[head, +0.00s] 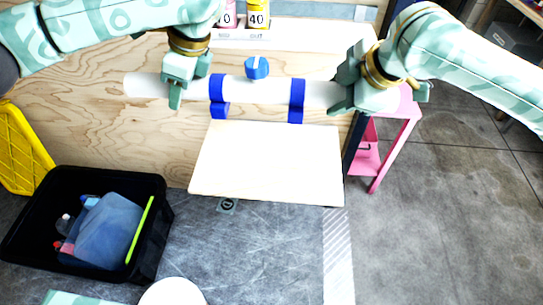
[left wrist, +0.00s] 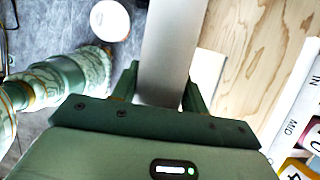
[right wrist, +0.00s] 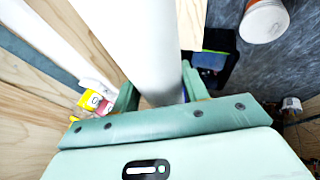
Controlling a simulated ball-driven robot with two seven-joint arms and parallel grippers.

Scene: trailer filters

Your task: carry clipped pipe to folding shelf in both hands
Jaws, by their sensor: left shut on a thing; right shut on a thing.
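The white pipe (head: 275,91) lies level across the head view, with two blue clips (head: 217,88) around it and a blue knob (head: 257,67) on top. My left gripper (head: 175,95) is shut on its left part; the pipe's left end sticks out past it. My right gripper (head: 345,100) is shut on its right end. The pipe also runs between the fingers in the left wrist view (left wrist: 172,45) and the right wrist view (right wrist: 145,45). The pale folding shelf (head: 268,170) is below the pipe in the picture. I cannot tell whether the clips touch anything behind.
A plywood wall (head: 90,130) stands behind, with a white ledge (head: 310,35) holding labelled bottles (head: 257,14) above. A black crate (head: 150,260) with a blue jug is at lower left, a white bucket (head: 172,292) at bottom. A pink stand (head: 400,125) is at right. Floor at right is clear.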

